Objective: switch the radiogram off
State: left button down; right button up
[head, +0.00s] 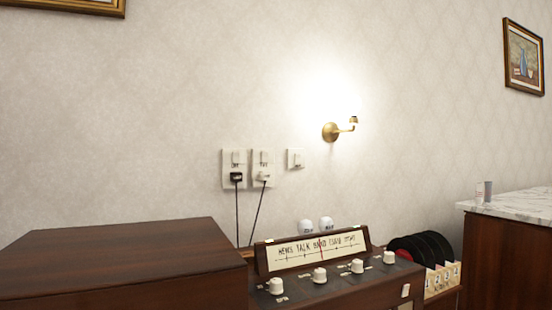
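The radiogram (340,291) is a dark wooden cabinet at the bottom of the head view, with a closed brown lid (125,258) on its left. Its tilted pale dial (311,250) reads something like "news talk" and has a red pointer. Several white knobs (319,275) stand in a row before the dial, with labels too small to read. A small pale piece (406,290) sits on its front right. Two wall sockets with switches, left (235,156) and right (264,156), hold a black plug (236,177) and a white plug (263,176). Neither gripper is in view.
Dark cords run from both plugs down behind the radiogram. A separate wall switch (296,159) is right of the sockets, near a lit brass lamp (331,132). Two white round objects (316,226) show behind the dial. Black records (425,247) and a marble-topped cabinet (520,205) stand right.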

aim_at(405, 288)
jog(key=i+l, duration=0.15)
jog(key=l, duration=0.2)
jog(key=i+l+u, duration=0.1)
jog(key=l, duration=0.25)
jog(key=i+l+u, duration=0.1)
jog(key=i+l, duration=0.3)
jog(key=l, duration=0.35)
jog(key=i+l+u, duration=0.1)
jog(key=l, duration=0.3)
jog(key=i+l, duration=0.2)
jog(key=l, duration=0.15)
jog(key=u, duration=0.05)
